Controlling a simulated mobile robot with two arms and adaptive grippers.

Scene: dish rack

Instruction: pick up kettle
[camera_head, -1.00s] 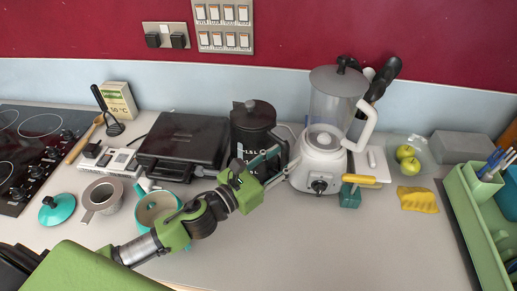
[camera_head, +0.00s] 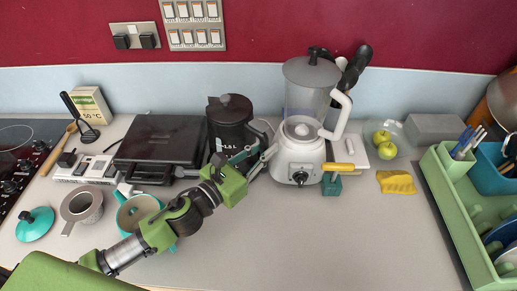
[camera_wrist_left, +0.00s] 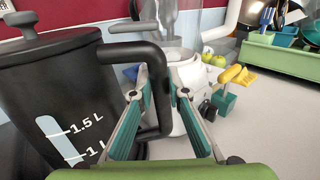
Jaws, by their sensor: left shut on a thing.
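The kettle (camera_head: 227,118) is black with a lid and litre marks, and stands upright between the black grill and the white blender. It also fills the left side of the left wrist view (camera_wrist_left: 62,95). My left gripper (camera_head: 258,158) reaches its handle from the front right. In the left wrist view the green-padded fingers (camera_wrist_left: 160,100) are on either side of the black handle, shut on it. The kettle's base is partly hidden behind my gripper, and I cannot tell whether it touches the counter. My right gripper is not in view.
The blender (camera_head: 298,150) stands close to the right of the kettle. The black grill (camera_head: 160,142) is close on its left. A teal pot (camera_head: 138,207) is below my left arm. A green dish rack (camera_head: 445,205) stands at the right. The front middle counter is clear.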

